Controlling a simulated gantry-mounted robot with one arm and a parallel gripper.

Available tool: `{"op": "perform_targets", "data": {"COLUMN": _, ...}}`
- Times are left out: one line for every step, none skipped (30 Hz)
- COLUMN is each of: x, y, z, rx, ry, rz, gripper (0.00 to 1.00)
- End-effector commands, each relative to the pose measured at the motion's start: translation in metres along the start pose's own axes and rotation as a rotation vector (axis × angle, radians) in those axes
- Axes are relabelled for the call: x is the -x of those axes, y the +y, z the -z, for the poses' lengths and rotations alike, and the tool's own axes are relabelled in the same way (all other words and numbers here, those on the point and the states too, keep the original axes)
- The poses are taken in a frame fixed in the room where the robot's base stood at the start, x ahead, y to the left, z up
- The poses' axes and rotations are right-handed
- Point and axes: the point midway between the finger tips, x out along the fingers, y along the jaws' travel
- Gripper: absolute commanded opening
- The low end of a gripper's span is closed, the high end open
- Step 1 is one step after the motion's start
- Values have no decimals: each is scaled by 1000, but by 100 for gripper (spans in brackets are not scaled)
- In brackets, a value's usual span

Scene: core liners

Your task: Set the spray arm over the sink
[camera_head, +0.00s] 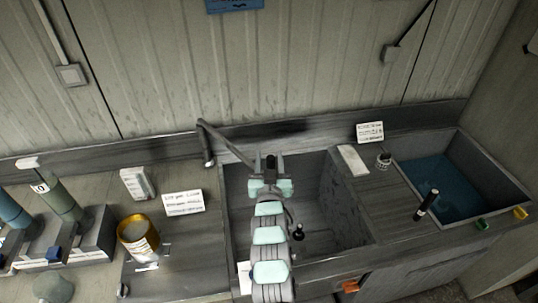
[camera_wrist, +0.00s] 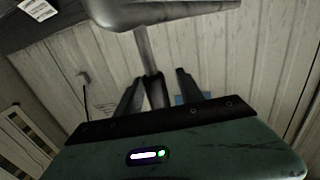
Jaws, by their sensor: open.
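The spray arm (camera_head: 228,146) is a dark grey pipe rising at the back left of the sink (camera_head: 345,205). It slants right and forward over the sink's back left part to my gripper (camera_head: 270,160). My gripper is over the back of the basin, at the end of my teal-padded arm. In the wrist view a grey pipe (camera_wrist: 147,50) runs down between the two dark fingers of my gripper (camera_wrist: 158,76), which are open around it. Whether a finger touches the pipe I cannot tell. My arm hides part of the basin.
A basin of blue water (camera_head: 440,185) lies at the right, beyond a divider with a black-handled tool (camera_head: 427,203). The left counter holds a yellow-rimmed can (camera_head: 138,238), a white card (camera_head: 184,202) and several bottles. The corrugated wall stands close behind.

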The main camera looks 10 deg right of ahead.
Motion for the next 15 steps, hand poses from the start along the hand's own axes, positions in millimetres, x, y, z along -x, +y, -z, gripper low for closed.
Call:
{"op": "perform_targets", "data": {"x": 9, "y": 0, "z": 0, "rx": 0, "ry": 6, "rz": 1, "gripper": 45}}
{"op": "perform_targets", "data": {"x": 14, "y": 0, "z": 0, "rx": 0, "ry": 7, "rz": 1, "gripper": 45}}
{"op": "perform_targets", "data": {"x": 21, "y": 0, "z": -2, "rx": 0, "ry": 3, "rz": 1, "gripper": 45}}
{"op": "perform_targets", "data": {"x": 26, "y": 0, "z": -3, "rx": 0, "ry": 0, "rz": 1, "gripper": 45}}
{"op": "perform_targets", "data": {"x": 31, "y": 0, "z": -2, "rx": 0, "ry": 2, "rz": 1, "gripper": 45}}
{"op": "perform_targets", "data": {"x": 38, "y": -1, "z": -1, "rx": 0, "ry": 4, "rz": 1, "gripper": 45}}
{"op": "perform_targets", "data": {"x": 43, "y": -1, "z": -1, "rx": 0, "ry": 4, "rz": 1, "gripper": 45}}
{"op": "perform_targets", "data": {"x": 48, "y": -1, "z": -1, "rx": 0, "ry": 4, "rz": 1, "gripper": 45}}
{"op": "perform_targets", "data": {"x": 55, "y": -1, "z": -1, "rx": -1, "ry": 5, "rz": 2, "gripper": 45}}
{"op": "perform_targets", "data": {"x": 59, "y": -1, "z": -1, "rx": -1, "ry": 3, "rz": 1, "gripper": 45}}
{"op": "perform_targets", "data": {"x": 63, "y": -1, "z": -2, "rx": -1, "ry": 1, "rz": 1, "gripper": 45}}
{"op": "perform_targets", "data": {"x": 68, "y": -1, "z": -2, "rx": -1, "ry": 0, "rz": 1, "gripper": 45}}
{"op": "perform_targets", "data": {"x": 72, "y": -1, "z": -2, "rx": -1, "ry": 1, "rz": 1, "gripper": 45}}
{"op": "perform_targets", "data": {"x": 75, "y": -1, "z": 0, "rx": -1, "ry": 3, "rz": 1, "gripper": 45}}
{"op": "perform_targets", "data": {"x": 79, "y": -1, "z": 1, "rx": -1, "ry": 5, "rz": 2, "gripper": 45}}
